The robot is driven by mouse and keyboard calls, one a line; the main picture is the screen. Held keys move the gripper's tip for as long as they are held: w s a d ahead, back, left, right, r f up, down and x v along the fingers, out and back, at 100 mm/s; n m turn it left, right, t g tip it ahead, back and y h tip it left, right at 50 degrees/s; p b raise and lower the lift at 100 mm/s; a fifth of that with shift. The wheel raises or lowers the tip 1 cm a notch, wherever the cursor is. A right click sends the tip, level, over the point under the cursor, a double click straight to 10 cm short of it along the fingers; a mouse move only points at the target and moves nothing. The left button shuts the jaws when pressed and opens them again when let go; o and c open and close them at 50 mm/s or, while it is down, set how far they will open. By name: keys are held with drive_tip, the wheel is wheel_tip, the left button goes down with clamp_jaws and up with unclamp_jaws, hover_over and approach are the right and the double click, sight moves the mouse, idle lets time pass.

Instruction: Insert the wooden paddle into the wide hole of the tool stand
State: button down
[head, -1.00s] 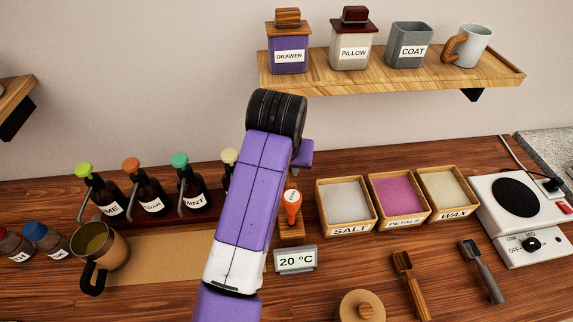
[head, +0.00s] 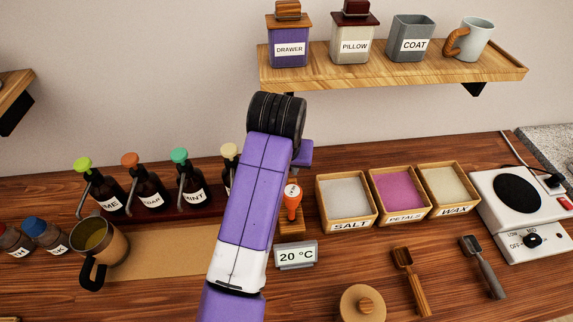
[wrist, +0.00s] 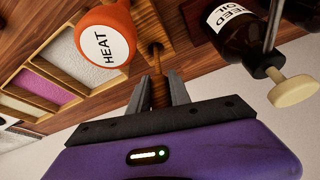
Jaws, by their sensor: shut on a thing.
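The wooden paddle (wrist: 159,94) is between the fingers of my gripper (wrist: 160,84) in the wrist view, and the gripper is shut on it. A thin part of the paddle reaches from the fingers toward the tool stand (wrist: 149,20). A dark spot shows where it meets the stand; I cannot tell whether it is inside a hole or just over it. An orange tool marked HEAT (wrist: 103,47) stands in the stand beside the paddle. In the head view my arm hides the gripper and paddle; part of the stand (head: 291,238) and the orange tool (head: 292,203) show.
Pump bottles (head: 147,188) stand left of my arm; one labelled bottle (wrist: 240,30) is close to the gripper in the wrist view. Salt (head: 346,203), petals and wax boxes are to the right. A temperature display (head: 296,255) stands in front of the stand.

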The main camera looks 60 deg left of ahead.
drive_tip(key=c, duration=1.1)
unclamp_jaws()
drive_tip(key=shift+f, duration=0.15)
drive_tip(key=b+v, duration=0.1)
drive_tip(key=v, duration=0.7)
drive_tip(key=shift+w, duration=0.1)
